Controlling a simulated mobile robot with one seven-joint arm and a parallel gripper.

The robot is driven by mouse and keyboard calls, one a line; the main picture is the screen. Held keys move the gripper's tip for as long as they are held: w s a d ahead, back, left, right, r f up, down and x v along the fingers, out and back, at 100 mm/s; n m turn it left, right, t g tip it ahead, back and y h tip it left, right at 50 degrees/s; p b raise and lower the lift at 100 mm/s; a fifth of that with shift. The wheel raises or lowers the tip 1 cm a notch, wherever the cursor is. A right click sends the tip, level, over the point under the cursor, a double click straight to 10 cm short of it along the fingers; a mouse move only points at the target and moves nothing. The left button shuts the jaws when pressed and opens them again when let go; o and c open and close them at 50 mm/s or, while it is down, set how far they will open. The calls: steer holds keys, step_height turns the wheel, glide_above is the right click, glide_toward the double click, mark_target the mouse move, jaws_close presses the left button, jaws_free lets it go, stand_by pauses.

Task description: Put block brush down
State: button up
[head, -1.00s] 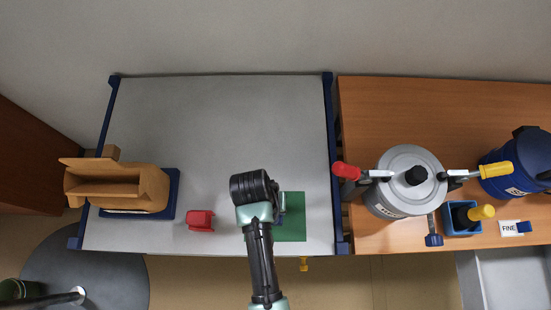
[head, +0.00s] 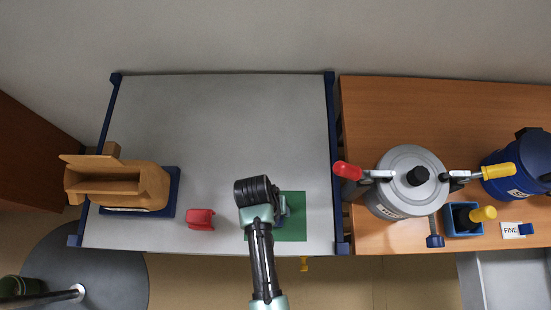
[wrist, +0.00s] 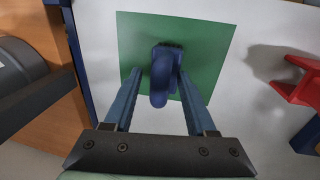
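The block brush (wrist: 161,78) has a dark blue handle and a dark end, and it is over the green mat (wrist: 205,50) in the wrist view. My gripper (wrist: 159,76) has its two blue fingers spread on either side of the brush. Whether the brush's underside rests flat on the mat is hard to tell. In the head view my gripper (head: 283,207) is over the left part of the green mat (head: 296,228) and mostly hides the brush.
A red holder (head: 200,219) stands on the grey table (head: 220,130) left of my gripper. A tan hopper-like body (head: 130,187) is at the far left. A silver pot (head: 412,160) and a blue canister (head: 520,165) stand on the wooden counter (head: 375,105). The grey table's back is clear.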

step_height(320, 180, up, 12)
steer(key=a, duration=0.2)
steer(key=w+a+r+t+y, duration=0.2)
steer(key=w+r+t, duration=0.6)
steer(key=w+r, duration=0.75)
steer(key=w+r+t, duration=0.3)
steer(key=r, duration=0.4)
steer(key=w+r+t, duration=0.2)
steer(key=w+r, duration=0.2)
steer(key=r, duration=0.3)
step_height(320, 180, up, 25)
steer(key=s+d+t, duration=0.3)
steer(key=t, duration=0.6)
steer(key=s+d+r+t, duration=0.1)
steer(key=s+r+t, duration=0.4)
steer(key=s+r, duration=0.4)
step_height(320, 180, up, 5)
steer(key=shift+s+f+p, duration=0.2)
steer(key=shift+s+p, duration=0.05)
steer(key=shift+p, duration=0.2)
